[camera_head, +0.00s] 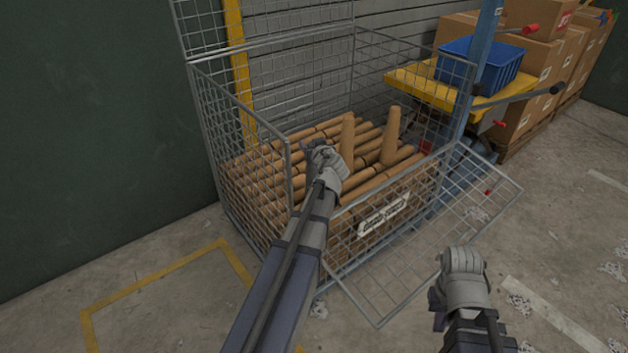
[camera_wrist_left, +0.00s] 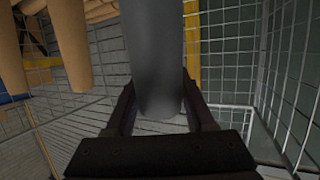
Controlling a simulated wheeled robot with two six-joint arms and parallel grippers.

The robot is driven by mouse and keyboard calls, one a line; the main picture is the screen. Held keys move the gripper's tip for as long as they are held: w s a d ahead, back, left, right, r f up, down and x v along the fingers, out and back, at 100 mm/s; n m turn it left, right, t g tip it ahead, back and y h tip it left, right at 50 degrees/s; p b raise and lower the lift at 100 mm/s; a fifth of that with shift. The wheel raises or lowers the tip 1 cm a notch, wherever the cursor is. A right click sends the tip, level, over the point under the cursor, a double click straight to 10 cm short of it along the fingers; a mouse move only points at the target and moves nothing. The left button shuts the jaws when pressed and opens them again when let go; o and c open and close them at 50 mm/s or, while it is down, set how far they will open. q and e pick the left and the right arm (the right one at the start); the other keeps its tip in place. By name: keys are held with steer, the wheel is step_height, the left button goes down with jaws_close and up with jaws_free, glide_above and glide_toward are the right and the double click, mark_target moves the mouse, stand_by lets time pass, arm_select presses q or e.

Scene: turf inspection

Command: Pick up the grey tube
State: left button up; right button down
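The grey tube (camera_wrist_left: 155,55) fills the middle of the left wrist view, between the two dark fingers of my left gripper (camera_wrist_left: 160,98). The fingers lie against both its sides with no clear gap. In the head view my left gripper (camera_head: 325,158) is over the brown tubes (camera_head: 300,150) in the wire cage (camera_head: 205,110), and I cannot make out the grey tube there. My right gripper (camera_head: 463,262) is outside the cage, to the lower right, above the floor. Nothing shows in it, and its fingers are too unclear to judge.
The cage's front flap (camera_head: 430,245) hangs open towards me. Two brown tubes stand upright, one of them here (camera_head: 391,135). A blue crate (camera_head: 480,60) sits on a yellow platform (camera_head: 420,85) at the right, with cardboard boxes behind.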

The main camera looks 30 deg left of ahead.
arm_select(q)
jaws_close()
steer(key=shift+r, duration=0.15)
stand_by(0.5)
